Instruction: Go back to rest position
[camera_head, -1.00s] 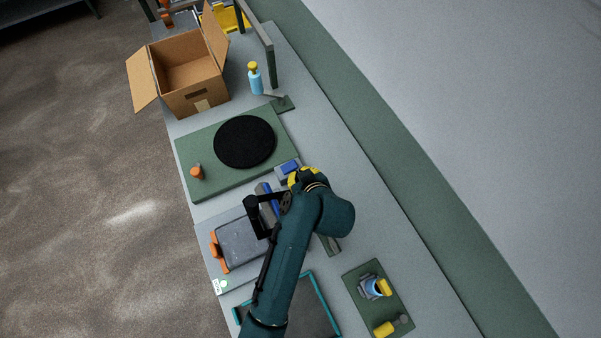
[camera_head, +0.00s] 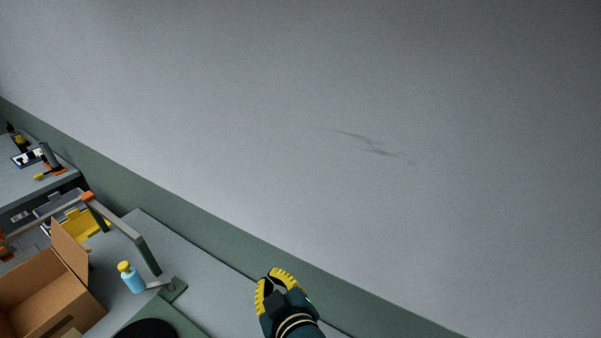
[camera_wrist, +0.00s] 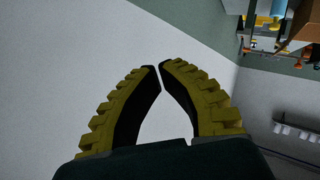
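My gripper (camera_head: 268,277) is at the bottom centre of the head view, raised in front of the grey wall and green band. It has yellow ribbed fingers with dark inner pads. In the wrist view my gripper (camera_wrist: 161,67) shows its two curved fingertips almost meeting, with a gap between the finger bodies lower down. Nothing is held between them. Most of my arm is below the picture edge.
A grey bench (camera_head: 215,290) runs along the wall. On it are an open cardboard box (camera_head: 35,290), a blue bottle with a yellow cap (camera_head: 131,278), a grey frame (camera_head: 130,235) and a black disc (camera_head: 147,329). The space around my gripper looks clear.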

